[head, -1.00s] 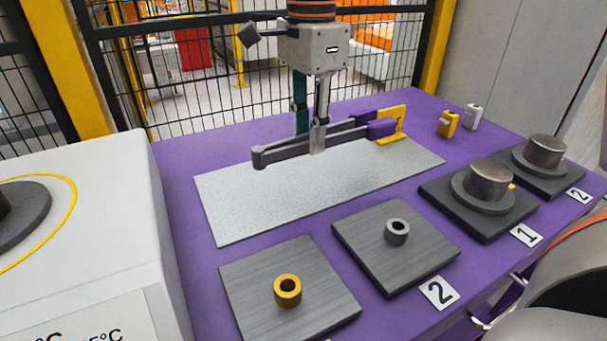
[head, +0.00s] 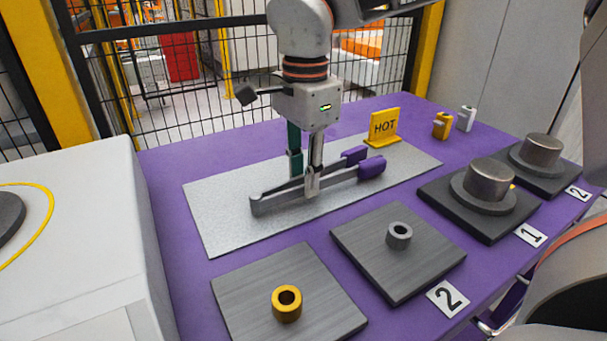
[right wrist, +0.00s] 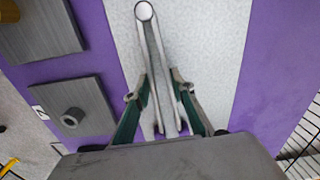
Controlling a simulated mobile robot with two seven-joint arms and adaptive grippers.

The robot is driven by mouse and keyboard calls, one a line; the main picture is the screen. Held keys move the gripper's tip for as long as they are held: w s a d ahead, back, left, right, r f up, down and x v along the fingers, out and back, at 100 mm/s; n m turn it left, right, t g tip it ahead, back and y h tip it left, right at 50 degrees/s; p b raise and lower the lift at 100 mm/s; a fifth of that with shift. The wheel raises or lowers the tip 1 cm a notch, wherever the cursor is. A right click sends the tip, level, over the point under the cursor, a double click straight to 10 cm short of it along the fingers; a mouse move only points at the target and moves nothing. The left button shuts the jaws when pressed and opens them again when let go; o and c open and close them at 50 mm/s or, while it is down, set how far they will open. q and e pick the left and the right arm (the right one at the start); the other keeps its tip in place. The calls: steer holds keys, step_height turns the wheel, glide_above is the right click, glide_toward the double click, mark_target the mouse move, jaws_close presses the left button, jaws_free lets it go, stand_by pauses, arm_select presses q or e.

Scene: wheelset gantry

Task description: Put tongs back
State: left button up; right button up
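The tongs (head: 272,200) are grey with purple handles. They lie lengthwise over the pale grey mat (head: 222,225) on the purple table, at or just above its surface; I cannot tell if they touch it. My right gripper (head: 305,185) points down with its fingers on both sides of the tongs' arms, shut on them. In the right wrist view the tongs (right wrist: 150,40) run between the green-backed fingers of the gripper (right wrist: 161,80), with the round hinge end away from the palm. My left gripper is out of view.
In front are a plate with a yellow ring (head: 287,303) and a plate with a grey ring (head: 399,235). Metal cylinders on dark bases (head: 488,185) stand right. A white machine (head: 70,240) is left, and a fence behind.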

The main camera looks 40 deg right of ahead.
steer(key=shift+f, duration=0.25)
steer(key=o, duration=0.6)
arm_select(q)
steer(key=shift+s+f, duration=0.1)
arm_select(e)
steer(key=shift+r, duration=0.25)
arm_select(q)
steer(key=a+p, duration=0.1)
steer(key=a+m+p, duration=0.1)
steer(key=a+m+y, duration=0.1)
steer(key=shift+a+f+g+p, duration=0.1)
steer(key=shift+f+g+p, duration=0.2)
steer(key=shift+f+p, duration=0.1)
arm_select(e)
step_height(320, 180, up, 12)
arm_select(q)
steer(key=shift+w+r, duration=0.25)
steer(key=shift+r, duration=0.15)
